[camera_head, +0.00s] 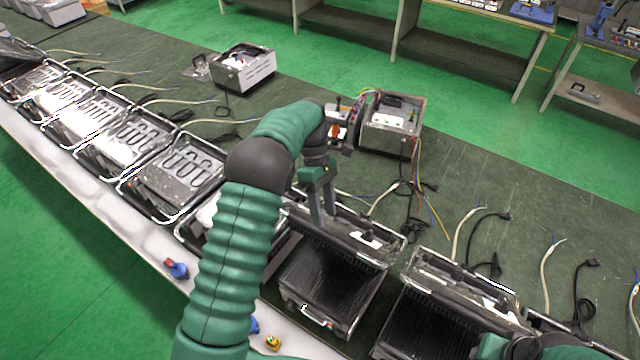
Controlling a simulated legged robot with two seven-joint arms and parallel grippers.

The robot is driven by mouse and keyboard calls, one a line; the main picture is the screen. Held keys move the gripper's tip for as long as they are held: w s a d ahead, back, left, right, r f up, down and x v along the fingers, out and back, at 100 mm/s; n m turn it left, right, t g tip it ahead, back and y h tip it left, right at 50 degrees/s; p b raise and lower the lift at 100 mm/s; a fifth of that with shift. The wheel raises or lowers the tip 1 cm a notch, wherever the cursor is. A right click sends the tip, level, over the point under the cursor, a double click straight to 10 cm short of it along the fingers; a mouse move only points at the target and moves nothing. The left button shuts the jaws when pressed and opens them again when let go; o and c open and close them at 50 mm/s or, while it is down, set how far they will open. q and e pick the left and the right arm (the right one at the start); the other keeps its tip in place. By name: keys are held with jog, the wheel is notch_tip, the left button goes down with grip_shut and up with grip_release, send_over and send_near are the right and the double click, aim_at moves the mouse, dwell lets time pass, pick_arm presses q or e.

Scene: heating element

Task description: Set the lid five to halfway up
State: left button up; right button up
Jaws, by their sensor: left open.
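A row of metal appliances with hinged lids runs along the bench; no numbers show, so I cannot tell which lid is five. My left gripper (323,214) is open, fingers pointing down, at the raised lid (362,239) of the appliance with a black ribbed plate (328,283). The fingers overlap the lid's upper left part; I cannot tell whether they touch it. My left arm hides much of the appliance to the left. Another lid (462,282) stands raised to the right. Part of my right arm shows at the bottom right, its gripper out of view.
Several appliances (183,178) with U-shaped elements line the left. An open metal box with wires (392,125) and another box (243,68) stand behind. Loose cables lie across the dark bench. A red-blue item (176,268) and a yellow item (273,343) lie on the front edge.

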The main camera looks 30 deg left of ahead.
pick_arm(q)
jog(key=p+v, duration=0.4)
jog(key=v, duration=0.8)
jog(key=shift+a+r, duration=0.25)
jog(key=shift+r, duration=0.05)
pick_arm(e)
jog(key=v, duration=0.3)
jog(key=shift+w+r, duration=0.3)
jog(key=shift+r, duration=0.05)
pick_arm(q)
jog(key=shift+w+d, duration=0.1)
jog(key=shift+d, duration=0.05)
